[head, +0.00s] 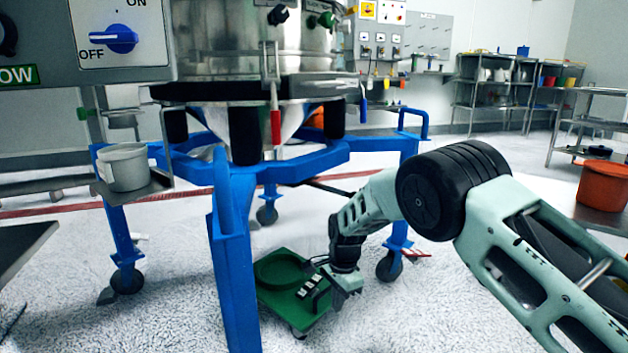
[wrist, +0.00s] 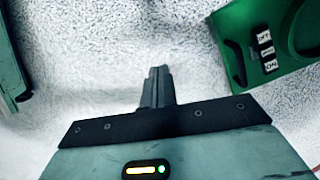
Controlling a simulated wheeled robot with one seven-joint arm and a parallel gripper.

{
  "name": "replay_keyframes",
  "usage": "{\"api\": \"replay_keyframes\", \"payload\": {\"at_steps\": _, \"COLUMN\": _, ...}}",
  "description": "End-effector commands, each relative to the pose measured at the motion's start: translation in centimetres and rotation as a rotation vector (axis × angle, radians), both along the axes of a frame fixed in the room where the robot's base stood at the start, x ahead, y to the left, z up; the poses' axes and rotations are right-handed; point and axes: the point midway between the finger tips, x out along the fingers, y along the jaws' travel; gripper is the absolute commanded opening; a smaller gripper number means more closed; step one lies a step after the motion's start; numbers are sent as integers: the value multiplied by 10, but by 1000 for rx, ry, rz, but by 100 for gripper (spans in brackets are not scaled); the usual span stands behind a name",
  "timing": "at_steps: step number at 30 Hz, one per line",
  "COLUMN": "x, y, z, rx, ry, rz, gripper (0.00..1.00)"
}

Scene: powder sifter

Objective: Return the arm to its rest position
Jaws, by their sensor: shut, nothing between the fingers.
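My arm (head: 455,195) reaches in from the right in the head view, bent at the elbow, with its end pointing down toward the floor. My gripper (head: 345,296) hangs low beside the right edge of a green board (head: 290,312). In the wrist view my gripper (wrist: 157,80) is shut and empty, with its fingers together over the speckled white floor. The green board (wrist: 240,50) with its white labelled switches (wrist: 265,50) lies to the right of the fingers, apart from them.
A blue wheeled frame (head: 228,240) carries the steel sifter (head: 240,45) left of my arm. A grey pot (head: 124,166) stands on a small shelf at the left. An orange pot (head: 603,184) sits on a table at the right. Open floor lies behind my arm.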

Motion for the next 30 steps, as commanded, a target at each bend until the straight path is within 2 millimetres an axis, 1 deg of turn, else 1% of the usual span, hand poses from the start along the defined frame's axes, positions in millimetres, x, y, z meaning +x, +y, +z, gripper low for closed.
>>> {"api": "replay_keyframes", "payload": {"at_steps": 1, "x": -7, "y": 2, "z": 20, "rx": 12, "ry": 0, "rz": 33, "gripper": 0}}
{"api": "replay_keyframes", "payload": {"at_steps": 2, "x": -12, "y": 3, "z": 29, "rx": 20, "ry": 0, "rz": 59, "gripper": 0}}
{"api": "replay_keyframes", "payload": {"at_steps": 5, "x": -33, "y": 8, "z": 68, "rx": 51, "ry": -2, "rz": 163, "gripper": 0}}
{"api": "replay_keyframes", "payload": {"at_steps": 8, "x": -66, "y": 12, "z": 117, "rx": 85, "ry": -8, "rz": 308, "gripper": 0}}
{"api": "replay_keyframes", "payload": {"at_steps": 9, "x": -81, "y": 13, "z": 136, "rx": 98, "ry": -12, "rz": 374, "gripper": 0}}
{"api": "replay_keyframes", "payload": {"at_steps": 11, "x": -106, "y": 14, "z": 163, "rx": 116, "ry": -22, "rz": 478, "gripper": 0}}
{"api": "replay_keyframes", "payload": {"at_steps": 12, "x": -124, "y": 14, "z": 180, "rx": 126, "ry": -27, "rz": 547, "gripper": 0}}
{"api": "replay_keyframes", "payload": {"at_steps": 14, "x": -151, "y": 13, "z": 205, "rx": 136, "ry": -40, "rz": 657, "gripper": 0}}
{"api": "replay_keyframes", "payload": {"at_steps": 15, "x": -169, "y": 11, "z": 221, "rx": 141, "ry": -49, "rz": 731, "gripper": 0}}
{"api": "replay_keyframes", "payload": {"at_steps": 17, "x": -198, "y": 7, "z": 242, "rx": 145, "ry": -62, "rz": 841, "gripper": 0}}
{"api": "replay_keyframes", "payload": {"at_steps": 18, "x": -218, "y": 3, "z": 255, "rx": 144, "ry": -71, "rz": 917, "gripper": 0}}
{"api": "replay_keyframes", "payload": {"at_steps": 20, "x": -247, "y": -4, "z": 272, "rx": 138, "ry": -86, "rz": 1031, "gripper": 0}}
{"api": "replay_keyframes", "payload": {"at_steps": 21, "x": -266, "y": -10, "z": 282, "rx": 132, "ry": -95, "rz": 1106, "gripper": 0}}
{"api": "replay_keyframes", "payload": {"at_steps": 24, "x": -307, "y": -25, "z": 298, "rx": 112, "ry": -111, "rz": 1271, "gripper": 0}}
{"api": "replay_keyframes", "payload": {"at_steps": 27, "x": -339, "y": -42, "z": 308, "rx": 86, "ry": -123, "rz": 1405, "gripper": 0}}
{"api": "replay_keyframes", "payload": {"at_steps": 30, "x": -366, "y": -57, "z": 314, "rx": 58, "ry": -128, "rz": 1518, "gripper": 0}}
